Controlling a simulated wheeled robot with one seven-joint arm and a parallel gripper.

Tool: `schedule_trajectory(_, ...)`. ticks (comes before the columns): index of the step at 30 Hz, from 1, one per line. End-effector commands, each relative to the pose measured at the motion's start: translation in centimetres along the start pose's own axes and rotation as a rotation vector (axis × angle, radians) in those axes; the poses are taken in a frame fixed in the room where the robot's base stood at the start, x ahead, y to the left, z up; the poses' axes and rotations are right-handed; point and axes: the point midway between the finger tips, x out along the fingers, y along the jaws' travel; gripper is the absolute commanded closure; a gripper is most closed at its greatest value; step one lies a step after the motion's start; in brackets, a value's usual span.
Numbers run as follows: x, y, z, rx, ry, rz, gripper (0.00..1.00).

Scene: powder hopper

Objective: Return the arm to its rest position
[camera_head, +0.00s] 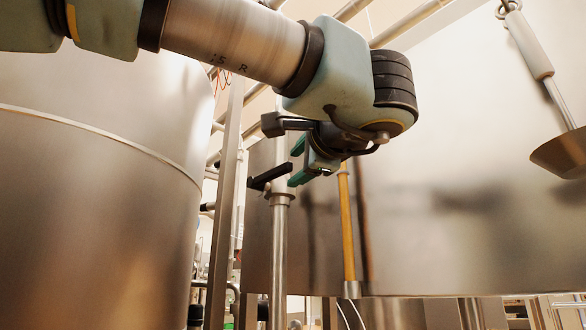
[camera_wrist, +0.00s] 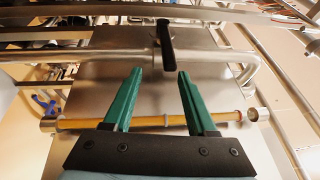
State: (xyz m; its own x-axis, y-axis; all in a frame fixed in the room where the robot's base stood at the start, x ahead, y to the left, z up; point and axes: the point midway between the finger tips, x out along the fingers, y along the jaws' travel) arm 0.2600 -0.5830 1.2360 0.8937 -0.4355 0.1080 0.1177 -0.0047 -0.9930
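My gripper (camera_head: 297,166) is at the end of my arm, which reaches in from the upper left of the head view. In the wrist view its two green fingers (camera_wrist: 158,73) stand apart with nothing held between them. A black handle (camera_head: 270,177) sits on an upright steel pipe just left of the fingertips in the head view. In the wrist view the handle (camera_wrist: 165,45) shows ahead of the gap between the fingertips, its near end close to them. I see no contact, but the exact distance is unclear.
A large steel vessel (camera_head: 100,210) fills the left, and another (camera_head: 460,200) the right. A yellow pole (camera_head: 347,225) stands behind my gripper. A scoop-like tool with a pale handle (camera_head: 527,45) hangs at upper right. Pipes run close around the handle.

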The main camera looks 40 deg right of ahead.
Motion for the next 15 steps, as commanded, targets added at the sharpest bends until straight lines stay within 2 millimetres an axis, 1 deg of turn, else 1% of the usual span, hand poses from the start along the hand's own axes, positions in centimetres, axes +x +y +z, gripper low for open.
schedule_trajectory(15, 0.05, -0.07, 0.05, -0.001, -0.002, -0.001, 0.43)
